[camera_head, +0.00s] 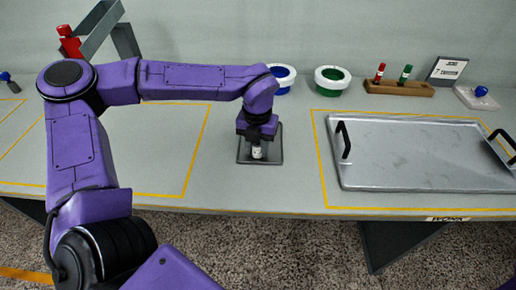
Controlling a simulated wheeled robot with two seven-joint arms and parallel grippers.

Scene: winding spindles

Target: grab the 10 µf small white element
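A small white element (257,153) shows at the tip of my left gripper (257,147), above or on a small dark square plate (272,157) near the middle of the table. My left arm reaches in from the left and the gripper points down. The fingers look close around the element's upper part, but their grip is too small to make out. Any marking on the element is not readable. My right gripper is not in view.
A metal tray (420,155) with black handles lies at the right. Behind are a blue-lined bowl (290,72), a green-lined bowl (325,82), and a wooden marker block (400,90). The table's front edge (300,213) runs close by. The yellow-outlined area at left looks clear.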

